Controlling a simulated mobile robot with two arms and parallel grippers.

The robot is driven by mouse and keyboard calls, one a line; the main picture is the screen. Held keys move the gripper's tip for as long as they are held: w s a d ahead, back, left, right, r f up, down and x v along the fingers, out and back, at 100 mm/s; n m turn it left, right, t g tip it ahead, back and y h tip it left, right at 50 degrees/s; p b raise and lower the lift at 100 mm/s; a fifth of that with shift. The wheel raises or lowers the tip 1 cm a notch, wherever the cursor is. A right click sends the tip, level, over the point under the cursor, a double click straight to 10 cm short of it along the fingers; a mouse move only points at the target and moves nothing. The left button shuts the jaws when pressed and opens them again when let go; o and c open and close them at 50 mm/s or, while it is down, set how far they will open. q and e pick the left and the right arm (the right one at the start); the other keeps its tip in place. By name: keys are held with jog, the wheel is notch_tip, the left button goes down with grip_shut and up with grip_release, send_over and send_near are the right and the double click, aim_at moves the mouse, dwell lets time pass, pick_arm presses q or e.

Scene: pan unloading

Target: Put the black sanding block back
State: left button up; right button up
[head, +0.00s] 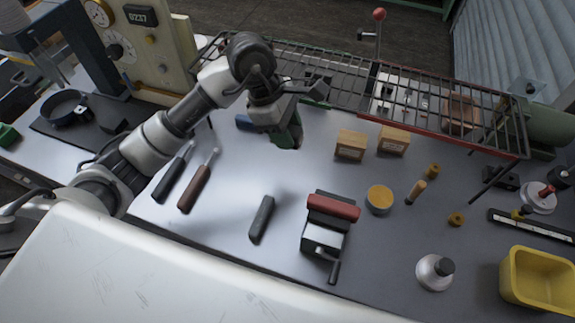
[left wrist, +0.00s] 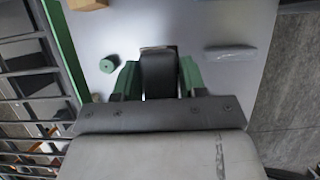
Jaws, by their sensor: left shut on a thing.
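My left gripper (head: 288,134) hangs over the back middle of the bench, just in front of the wire rack, with its fingers pointing down. In the left wrist view its green fingers (left wrist: 159,80) are shut on a black block (left wrist: 159,70), which looks like the black sanding block. The block has a thin tan edge at its far end. In the head view the gripper mostly hides it. A separate dark grey bar (head: 262,219) lies on the bench in front. My right gripper is not in view.
A long wire rack (head: 345,88) runs along the back edge. Two small cardboard boxes (head: 351,145) (head: 393,140) stand right of the gripper. A vise with a red top (head: 332,207), two dark-handled tools (head: 194,188) and a yellow bin (head: 538,278) are on the bench.

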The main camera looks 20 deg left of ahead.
pick_arm(q)
jog(key=p, duration=0.2)
send_over(291, 176)
jog(key=f, duration=0.5)
jog(key=a+f, duration=0.1)
jog(key=f, duration=0.2)
jog(key=shift+f, duration=0.35)
notch_tip(291, 176, down, 4)
jog(key=shift+f+p, duration=0.1)
jog(key=shift+p, duration=0.35)
jog(key=shift+f, duration=0.1)
jog(key=shift+f+b, duration=0.15)
jog(key=shift+b, duration=0.15)
jog(key=o, duration=0.9)
